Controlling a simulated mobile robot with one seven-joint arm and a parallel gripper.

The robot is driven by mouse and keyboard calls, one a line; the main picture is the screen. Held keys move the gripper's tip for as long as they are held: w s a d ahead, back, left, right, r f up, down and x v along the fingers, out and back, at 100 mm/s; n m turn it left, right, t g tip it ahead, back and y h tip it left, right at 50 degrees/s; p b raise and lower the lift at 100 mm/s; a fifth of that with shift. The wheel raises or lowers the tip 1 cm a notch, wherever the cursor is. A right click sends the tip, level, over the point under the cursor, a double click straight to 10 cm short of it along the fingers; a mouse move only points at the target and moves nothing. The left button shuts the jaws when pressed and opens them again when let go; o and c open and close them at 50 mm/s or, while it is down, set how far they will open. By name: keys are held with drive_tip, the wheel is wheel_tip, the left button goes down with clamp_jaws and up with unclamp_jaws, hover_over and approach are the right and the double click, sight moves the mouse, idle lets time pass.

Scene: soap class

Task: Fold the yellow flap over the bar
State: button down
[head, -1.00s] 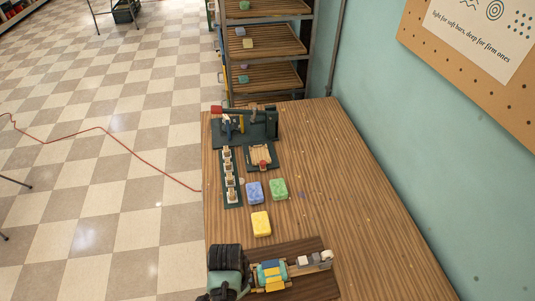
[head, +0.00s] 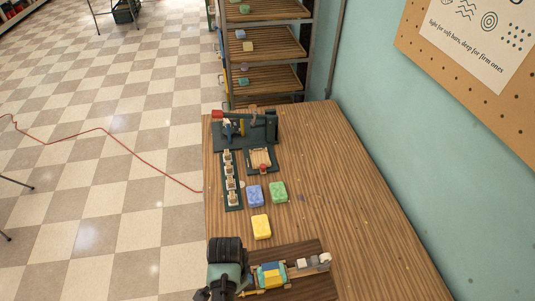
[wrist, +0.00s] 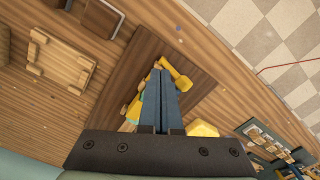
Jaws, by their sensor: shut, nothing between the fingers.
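On the dark brown board (head: 318,285) at the near end of the table, the wrapped bar (head: 286,268) shows teal with yellow parts. A yellow flap (head: 273,280) shows along its near side. My gripper (wrist: 158,76) is shut and empty, its blue fingers pressed together over the bar area in the wrist view. The fingers hide much of the bar there; teal and yellow bits (wrist: 133,109) show to their left. A yellow piece with a rounded end (wrist: 179,76) shows to their right. I cannot tell whether the fingers touch the flap.
A yellow soap (head: 261,227), a blue soap (head: 255,196) and a green soap (head: 278,192) lie farther along the table. Beyond them stand a peg rack (head: 231,180) and a dark green press (head: 246,130). The table's right side is mostly clear.

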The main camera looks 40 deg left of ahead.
wheel_tip(320, 180, up, 4)
drive_tip(key=p, duration=0.3)
drive_tip(key=shift+s+d+p, duration=0.15)
drive_tip(key=shift+p, duration=0.2)
